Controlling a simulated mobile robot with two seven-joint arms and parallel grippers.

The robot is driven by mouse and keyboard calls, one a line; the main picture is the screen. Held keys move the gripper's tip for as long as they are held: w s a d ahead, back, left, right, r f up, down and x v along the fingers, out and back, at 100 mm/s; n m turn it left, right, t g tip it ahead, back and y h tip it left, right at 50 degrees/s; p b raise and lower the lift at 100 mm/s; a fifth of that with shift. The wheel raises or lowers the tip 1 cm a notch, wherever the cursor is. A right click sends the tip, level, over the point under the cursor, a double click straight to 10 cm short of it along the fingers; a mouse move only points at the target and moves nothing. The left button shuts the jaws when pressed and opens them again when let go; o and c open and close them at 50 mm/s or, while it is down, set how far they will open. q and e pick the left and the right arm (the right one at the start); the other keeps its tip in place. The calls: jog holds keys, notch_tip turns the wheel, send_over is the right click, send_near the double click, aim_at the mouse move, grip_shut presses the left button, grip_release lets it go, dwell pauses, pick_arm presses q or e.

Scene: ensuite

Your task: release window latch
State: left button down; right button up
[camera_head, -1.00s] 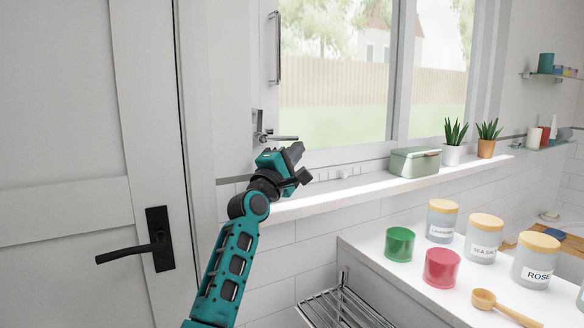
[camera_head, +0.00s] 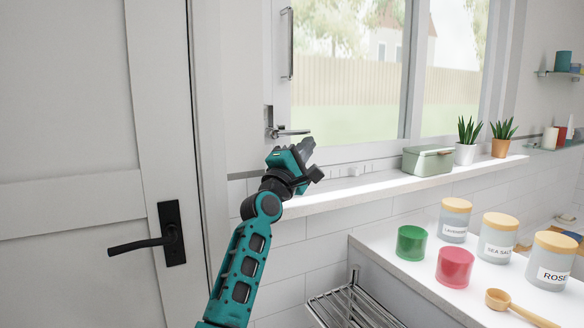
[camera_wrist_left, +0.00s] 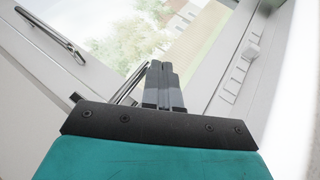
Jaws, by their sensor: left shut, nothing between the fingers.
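The window latch (camera_head: 290,132) is a small metal lever on the lower left of the window frame, lying roughly level and pointing right. My left gripper (camera_head: 307,146) is just below and right of the lever's free end, over the sill; its fingers are shut with nothing between them. In the left wrist view the shut fingers (camera_wrist_left: 163,82) point toward the window glass, and part of a metal bar, probably the latch lever (camera_wrist_left: 128,88), shows just left of them. I cannot tell whether they touch. The window (camera_head: 345,75) looks closed. My right gripper is not in view.
A vertical metal handle (camera_head: 287,45) is on the window frame above the latch. The sill (camera_head: 350,193) holds a green box (camera_head: 427,160) and two potted plants. A white door with a black handle (camera_head: 150,242) is at left. A counter (camera_head: 400,275) with jars and cups is at lower right.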

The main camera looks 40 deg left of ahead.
pick_arm(q)
jog(key=v, duration=1.1)
jog(key=shift+s+f, duration=0.25)
jog(key=shift+s, duration=0.05)
